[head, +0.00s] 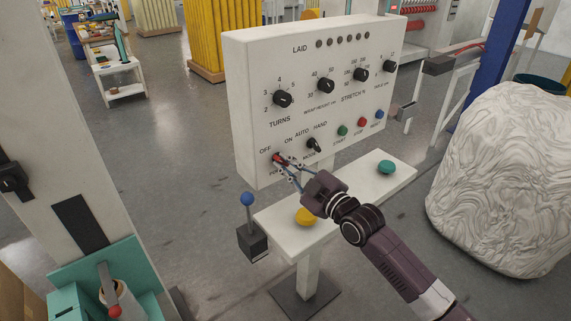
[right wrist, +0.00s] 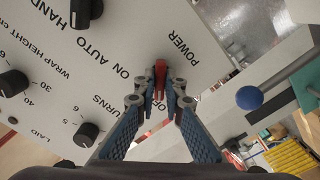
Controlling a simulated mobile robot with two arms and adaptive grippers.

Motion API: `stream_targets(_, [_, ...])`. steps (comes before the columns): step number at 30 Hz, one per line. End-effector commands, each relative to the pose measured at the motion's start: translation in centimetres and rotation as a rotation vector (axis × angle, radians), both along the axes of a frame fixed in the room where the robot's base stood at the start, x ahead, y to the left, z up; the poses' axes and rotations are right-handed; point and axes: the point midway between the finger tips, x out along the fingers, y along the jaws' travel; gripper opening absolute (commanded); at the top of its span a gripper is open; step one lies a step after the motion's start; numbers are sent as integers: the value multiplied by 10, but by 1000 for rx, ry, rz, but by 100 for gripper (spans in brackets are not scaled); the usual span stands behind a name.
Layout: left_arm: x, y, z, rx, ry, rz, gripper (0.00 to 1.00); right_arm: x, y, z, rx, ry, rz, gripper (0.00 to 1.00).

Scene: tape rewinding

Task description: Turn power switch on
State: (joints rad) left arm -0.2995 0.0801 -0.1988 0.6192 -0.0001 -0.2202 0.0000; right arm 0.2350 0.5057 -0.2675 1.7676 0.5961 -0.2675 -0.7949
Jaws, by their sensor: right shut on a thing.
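The power switch (head: 277,157) is a small red knob at the lower left of the white control panel (head: 245,100), near the OFF and ON labels. My right gripper (head: 284,164) reaches it from the lower right. In the right wrist view the two blue-padded fingers (right wrist: 159,98) are closed on the red knob (right wrist: 160,72), one on each side. The ON and POWER labels show beside it there. The fingers partly cover the knob, so I cannot tell exactly which label it points to. My left gripper is not in view.
A black mode knob (head: 314,145) sits right of the switch. The shelf below the panel has a yellow button (head: 306,216) and a green button (head: 386,167). A blue-ball lever (head: 247,199) stands left of the shelf. A large white wrapped bale (head: 510,180) is at right.

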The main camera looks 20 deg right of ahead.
Motion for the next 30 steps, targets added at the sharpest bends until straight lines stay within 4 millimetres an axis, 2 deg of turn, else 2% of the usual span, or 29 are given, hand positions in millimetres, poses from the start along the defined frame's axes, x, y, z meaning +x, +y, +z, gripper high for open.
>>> stream_targets(11, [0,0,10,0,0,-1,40,0,0,1,209,77,1,0])
stream_targets(30, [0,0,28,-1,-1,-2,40,0,1,0,782,285,0,0])
